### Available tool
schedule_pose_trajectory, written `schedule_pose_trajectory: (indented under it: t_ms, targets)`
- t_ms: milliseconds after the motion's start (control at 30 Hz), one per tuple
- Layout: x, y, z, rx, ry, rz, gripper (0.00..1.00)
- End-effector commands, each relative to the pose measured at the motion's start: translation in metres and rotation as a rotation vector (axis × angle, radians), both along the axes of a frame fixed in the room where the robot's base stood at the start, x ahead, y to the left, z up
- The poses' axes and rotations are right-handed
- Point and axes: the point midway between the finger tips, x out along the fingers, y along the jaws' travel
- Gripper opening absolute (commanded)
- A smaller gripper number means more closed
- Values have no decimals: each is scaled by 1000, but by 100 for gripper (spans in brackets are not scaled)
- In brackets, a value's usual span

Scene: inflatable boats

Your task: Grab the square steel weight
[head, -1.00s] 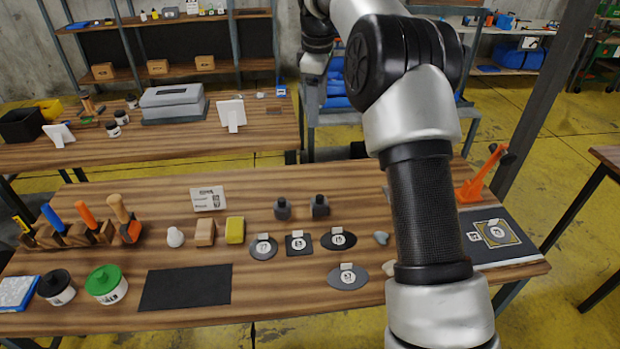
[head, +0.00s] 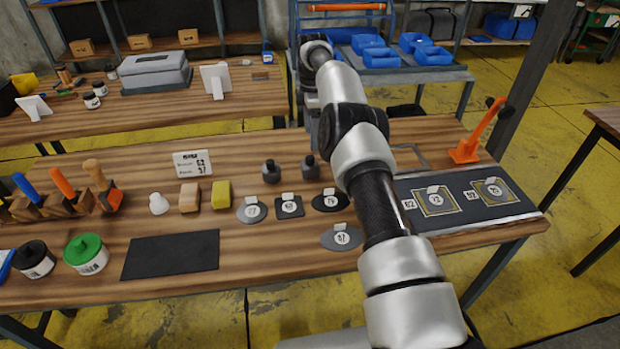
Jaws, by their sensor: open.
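Two dark grey weights with knobs stand near the middle of the near table, a left one (head: 271,172) and a right one (head: 310,169). Both look blocky; at this size I cannot tell which is the square steel weight. My arm reaches over the table and bends down at the wrist. My gripper (head: 314,138) appears to point down just behind or above the right weight, partly hidden by my own arm. It is open, with nothing seen in it. I cannot tell whether it touches the weight.
Flat dark patches with number tags, including a square one (head: 290,207) and an oval one (head: 341,238), lie in front of the weights. A yellow block (head: 221,195) stands to the left. A dark mat (head: 172,255) lies front left. An orange clamp (head: 477,135) stands right.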

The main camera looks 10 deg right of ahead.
Motion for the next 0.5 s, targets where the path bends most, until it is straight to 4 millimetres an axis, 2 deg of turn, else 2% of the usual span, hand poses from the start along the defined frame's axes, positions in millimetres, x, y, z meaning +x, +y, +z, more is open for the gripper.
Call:
schedule_pose_trajectory:
  t_ms: [33, 100, 500]
  targets:
    - [-1, 0, -12, 0, 2, 0, 66]
    - [-1, 0, -23, 1, 1, -1, 66]
    - [-5, 4, -56, 1, 3, 0, 66]
